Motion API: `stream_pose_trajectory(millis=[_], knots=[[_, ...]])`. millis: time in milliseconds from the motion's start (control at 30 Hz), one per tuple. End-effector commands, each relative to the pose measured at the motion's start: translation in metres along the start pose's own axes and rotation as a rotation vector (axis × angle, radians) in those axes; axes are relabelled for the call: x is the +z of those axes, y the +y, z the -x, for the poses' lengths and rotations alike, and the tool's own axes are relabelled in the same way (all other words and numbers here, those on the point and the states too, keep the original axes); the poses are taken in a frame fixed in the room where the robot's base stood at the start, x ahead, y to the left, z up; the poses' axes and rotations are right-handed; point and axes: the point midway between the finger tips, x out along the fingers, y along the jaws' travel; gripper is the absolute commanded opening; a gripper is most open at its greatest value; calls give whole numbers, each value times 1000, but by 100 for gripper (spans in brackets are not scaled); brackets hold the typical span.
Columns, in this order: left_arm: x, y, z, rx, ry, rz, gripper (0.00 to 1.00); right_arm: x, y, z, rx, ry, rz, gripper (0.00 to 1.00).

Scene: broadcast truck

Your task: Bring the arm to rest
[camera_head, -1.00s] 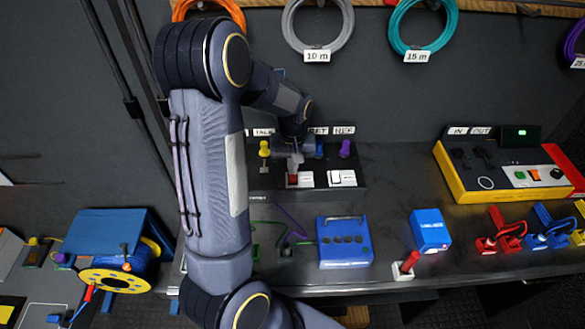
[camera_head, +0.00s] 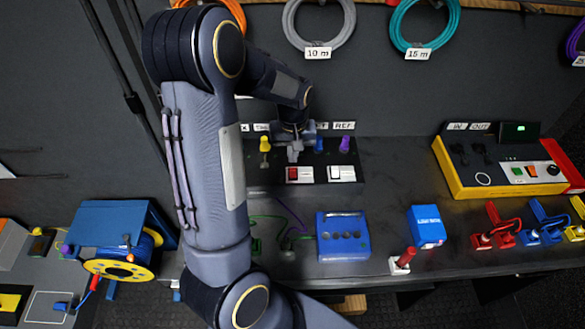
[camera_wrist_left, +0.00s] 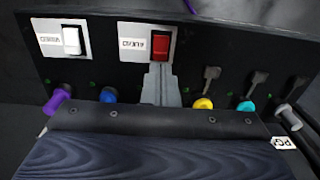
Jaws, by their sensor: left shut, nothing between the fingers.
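My left arm (camera_head: 205,150) rises from the bottom of the head view and bends over to the panel at the back. My left gripper (camera_head: 294,155) is shut and empty, with its fingertips just above the red switch (camera_head: 299,174) in the picture. In the left wrist view, the shut fingers (camera_wrist_left: 159,80) point at the lower edge of the red switch (camera_wrist_left: 160,43); whether they touch it I cannot tell. A white switch (camera_wrist_left: 71,41) sits beside it. My right gripper is not in view.
The panel carries yellow (camera_head: 265,144), blue and purple (camera_head: 345,144) plugs close around the gripper. A blue box (camera_head: 342,237), a blue cube (camera_head: 427,227) and a yellow-sided console (camera_head: 500,165) stand on the counter. A cable reel (camera_head: 120,260) is at lower left. Coiled cables (camera_head: 318,25) hang behind.

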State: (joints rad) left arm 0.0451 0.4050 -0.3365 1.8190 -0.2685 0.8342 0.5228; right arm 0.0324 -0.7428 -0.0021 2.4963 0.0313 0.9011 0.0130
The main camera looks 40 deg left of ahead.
Motion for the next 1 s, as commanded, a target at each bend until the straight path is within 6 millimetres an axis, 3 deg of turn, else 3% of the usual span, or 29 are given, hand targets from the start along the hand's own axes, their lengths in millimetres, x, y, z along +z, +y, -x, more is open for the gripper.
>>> stream_pose_trajectory(millis=[500,633,767,900,1000], knots=[[0,0,2,1,0,-1,0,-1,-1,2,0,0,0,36],[9,1,17,40,7,-15,0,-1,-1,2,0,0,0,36],[40,4,54,148,32,-74,0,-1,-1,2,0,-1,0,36],[94,5,99,290,84,-186,0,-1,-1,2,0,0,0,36],[135,3,121,375,137,-279,0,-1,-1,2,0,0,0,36]])
